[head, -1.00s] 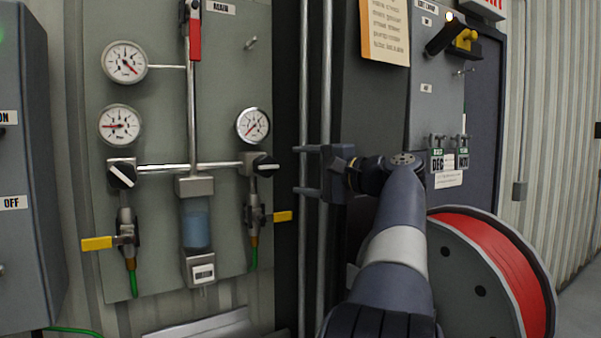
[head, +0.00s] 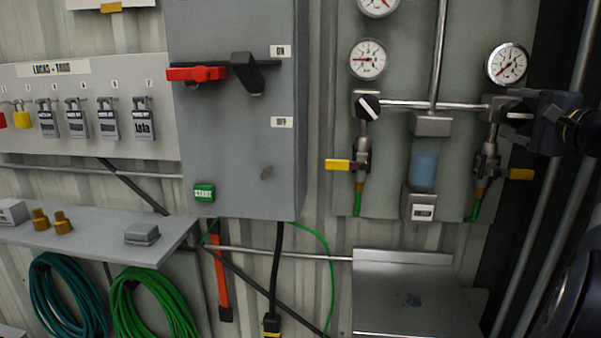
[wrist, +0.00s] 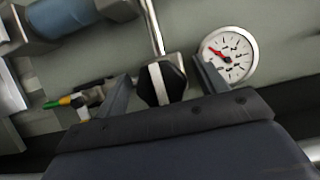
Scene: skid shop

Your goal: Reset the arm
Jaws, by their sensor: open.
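My gripper (head: 545,118) is at the right edge of the head view, in front of the right side of the valve panel. Its jaws are open, and both fingers also show in the wrist view (wrist: 166,86). A black knob with a white stripe (wrist: 162,82) appears between the fingers there, with no clear grip on it. The same right-hand knob (head: 517,112) in the head view is partly covered by my gripper. Most of my arm is out of the head view.
A round gauge (head: 507,64) sits just above the right knob. Yellow-handled valves (head: 340,165) hang below the pipe. A grey switch box (head: 235,150) with a red handle is left. A metal shelf (head: 400,300) juts out below. Locks (head: 78,118) hang further left.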

